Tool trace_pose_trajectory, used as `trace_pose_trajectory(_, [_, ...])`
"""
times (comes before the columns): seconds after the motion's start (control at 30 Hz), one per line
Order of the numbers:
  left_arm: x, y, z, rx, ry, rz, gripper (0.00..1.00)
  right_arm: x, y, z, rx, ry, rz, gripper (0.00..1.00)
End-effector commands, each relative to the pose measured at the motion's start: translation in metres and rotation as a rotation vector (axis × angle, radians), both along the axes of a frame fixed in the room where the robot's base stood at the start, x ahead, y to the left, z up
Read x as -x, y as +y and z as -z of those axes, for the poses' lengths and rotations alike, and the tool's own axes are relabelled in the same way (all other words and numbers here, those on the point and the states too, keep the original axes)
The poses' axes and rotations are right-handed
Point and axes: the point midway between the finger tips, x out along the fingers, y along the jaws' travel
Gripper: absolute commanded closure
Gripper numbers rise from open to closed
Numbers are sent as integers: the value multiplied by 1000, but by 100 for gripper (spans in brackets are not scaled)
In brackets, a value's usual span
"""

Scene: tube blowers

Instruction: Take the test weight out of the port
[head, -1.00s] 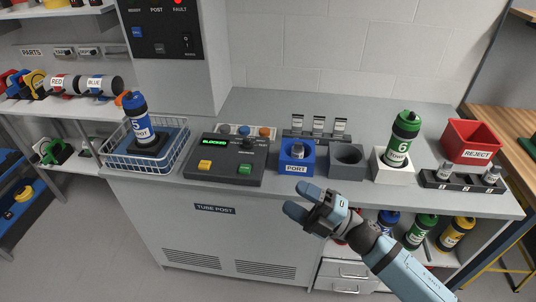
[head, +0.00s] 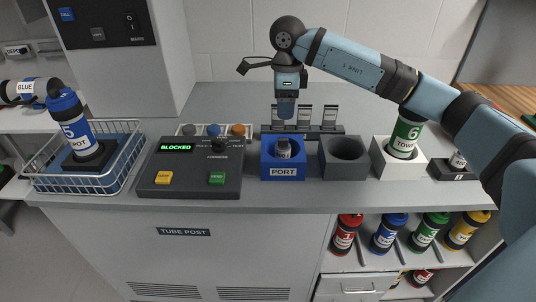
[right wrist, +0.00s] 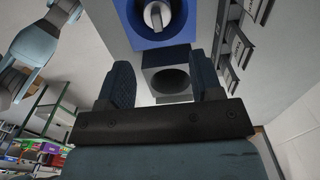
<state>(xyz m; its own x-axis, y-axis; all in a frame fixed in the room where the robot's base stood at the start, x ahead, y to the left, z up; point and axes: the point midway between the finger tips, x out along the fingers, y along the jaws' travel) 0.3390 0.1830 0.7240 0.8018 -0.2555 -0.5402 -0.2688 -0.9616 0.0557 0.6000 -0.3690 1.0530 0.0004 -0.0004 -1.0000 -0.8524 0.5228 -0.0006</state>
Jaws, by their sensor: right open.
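The test weight (head: 283,147), a small grey plug, stands in the blue port block (head: 283,172) labelled PORT. It also shows in the right wrist view (right wrist: 157,16), seated in the round opening of the blue block (right wrist: 136,35). My right gripper (head: 286,103) points down above and slightly behind the port, clear of the weight. In the right wrist view its two fingers (right wrist: 160,85) are spread, with nothing between them. The lower part of the weight is hidden inside the port. My left gripper is not seen in the head view.
A control panel (head: 192,185) reading BLOCKED stands left of the port. A grey holder (head: 343,172) with an empty round hole stands right of it, then a white block (head: 388,172) with a green carrier (head: 405,135). A wire basket (head: 112,183) holds a blue carrier (head: 75,125).

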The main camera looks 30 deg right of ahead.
Motion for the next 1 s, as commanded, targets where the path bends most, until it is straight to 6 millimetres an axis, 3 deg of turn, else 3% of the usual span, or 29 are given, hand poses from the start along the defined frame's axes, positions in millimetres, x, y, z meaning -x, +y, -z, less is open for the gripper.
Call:
trace_pose_trajectory(0.4, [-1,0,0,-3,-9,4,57,1,0,72,1,4,0,41])
trace_pose_trajectory(0.67, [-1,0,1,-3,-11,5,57,0,1,88,0,1,0,41])
trace_pose_trajectory(1.0, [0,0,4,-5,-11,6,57,2,3,133,-1,3,0,41])
